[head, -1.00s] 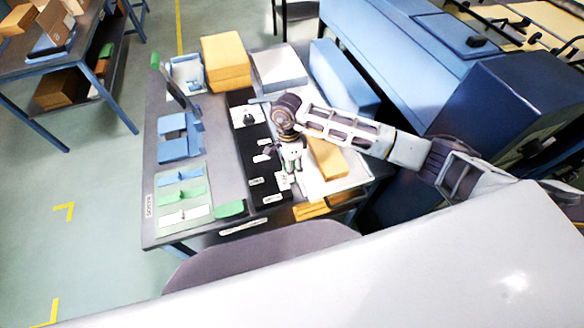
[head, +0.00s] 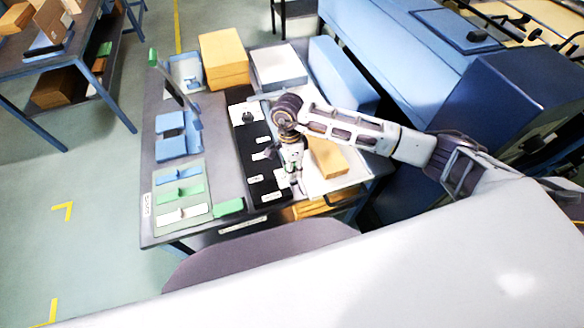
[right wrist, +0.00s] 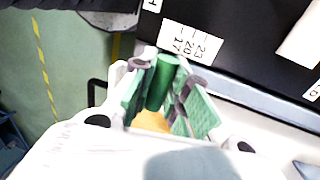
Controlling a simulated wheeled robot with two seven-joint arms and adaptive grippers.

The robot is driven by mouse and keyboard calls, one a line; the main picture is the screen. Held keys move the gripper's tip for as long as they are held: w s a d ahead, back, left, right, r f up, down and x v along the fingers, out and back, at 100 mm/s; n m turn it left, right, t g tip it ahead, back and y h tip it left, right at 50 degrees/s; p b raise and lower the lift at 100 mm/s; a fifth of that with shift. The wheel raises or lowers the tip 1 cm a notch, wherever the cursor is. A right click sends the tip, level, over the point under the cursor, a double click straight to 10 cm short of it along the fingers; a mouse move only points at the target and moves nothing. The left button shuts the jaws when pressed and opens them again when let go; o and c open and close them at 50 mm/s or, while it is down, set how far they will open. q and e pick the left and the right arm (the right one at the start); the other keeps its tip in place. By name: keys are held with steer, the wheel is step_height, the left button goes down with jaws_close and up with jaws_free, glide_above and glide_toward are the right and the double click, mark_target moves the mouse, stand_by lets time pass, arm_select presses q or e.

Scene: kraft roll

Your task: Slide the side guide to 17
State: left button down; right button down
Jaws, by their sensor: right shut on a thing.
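My right gripper (head: 297,190) is at the near right edge of the black board (head: 250,150) on the bench. In the right wrist view the gripper (right wrist: 165,105) is shut on a green rounded piece (right wrist: 162,82), which I take to be the side guide's handle. The rest of the guide is hidden by the fingers. A white scale label (right wrist: 190,42) with 23, 20 and 17 lies on the black board just beyond the fingertips. I cannot tell which mark the guide lines up with. My left gripper is not in view.
An orange-tan block (head: 328,157) lies right of my gripper. Blue holders (head: 175,138) and a tray of coloured strips (head: 182,195) stand at the left. A yellow stack (head: 226,60) and a white stack (head: 278,68) are at the back.

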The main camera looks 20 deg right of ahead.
steer(key=c, duration=1.3)
jaws_free()
steer(key=shift+c, duration=0.2)
step_height(320, 180, up, 12)
steer(key=w, duration=0.2)
steer(key=shift+w+f, duration=0.15)
steer(key=shift+w, duration=0.05)
steer(key=shift+s+a, duration=0.1)
